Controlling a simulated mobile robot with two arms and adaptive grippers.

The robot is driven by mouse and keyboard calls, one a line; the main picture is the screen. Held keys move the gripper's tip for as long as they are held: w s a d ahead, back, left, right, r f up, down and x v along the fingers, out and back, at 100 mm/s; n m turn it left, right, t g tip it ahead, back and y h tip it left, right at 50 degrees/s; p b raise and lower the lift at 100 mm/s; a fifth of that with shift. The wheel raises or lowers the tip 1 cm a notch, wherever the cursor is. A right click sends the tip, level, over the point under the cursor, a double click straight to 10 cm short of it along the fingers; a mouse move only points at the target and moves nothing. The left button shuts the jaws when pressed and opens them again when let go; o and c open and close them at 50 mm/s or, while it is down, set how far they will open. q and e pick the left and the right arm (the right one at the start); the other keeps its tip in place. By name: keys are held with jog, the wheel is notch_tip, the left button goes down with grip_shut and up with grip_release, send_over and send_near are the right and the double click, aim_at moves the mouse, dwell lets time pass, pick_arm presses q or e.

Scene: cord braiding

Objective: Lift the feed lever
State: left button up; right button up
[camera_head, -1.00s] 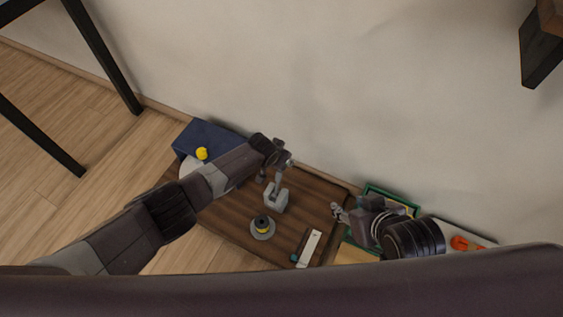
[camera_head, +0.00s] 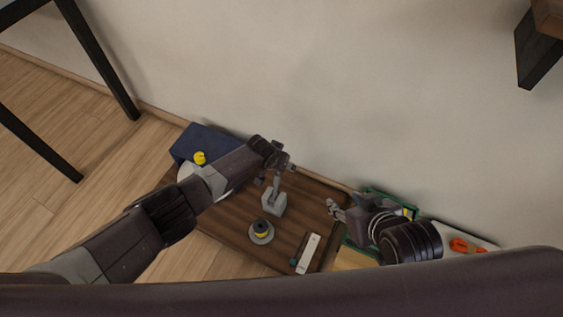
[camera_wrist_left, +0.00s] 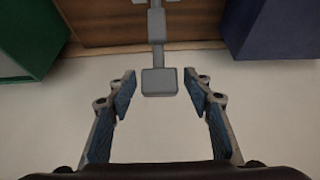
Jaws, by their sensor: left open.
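The feed lever appears as a grey upright arm on a light grey block (camera_head: 273,203) on the brown wooden board (camera_head: 228,224). In the left wrist view, the lever's square grey end (camera_wrist_left: 159,82) sits between the fingertips of my left gripper (camera_wrist_left: 160,90), with a visible gap on each side. My left gripper (camera_head: 276,167) is open, at the lever's upper end in the head view, and partly hides it. My right gripper (camera_head: 336,209) is at the board's right edge, apart from the lever; its jaw opening is too small to tell.
A yellow-banded spool (camera_head: 261,231) and a pale strip (camera_head: 308,254) are on the board near the lever. A dark blue box (camera_head: 204,140) stands at the back left, a green-edged tray (camera_head: 409,210) at the right. The wall is close behind.

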pick_arm(q)
jog(key=v, duration=1.2)
dwell(0.5)
dwell(0.3)
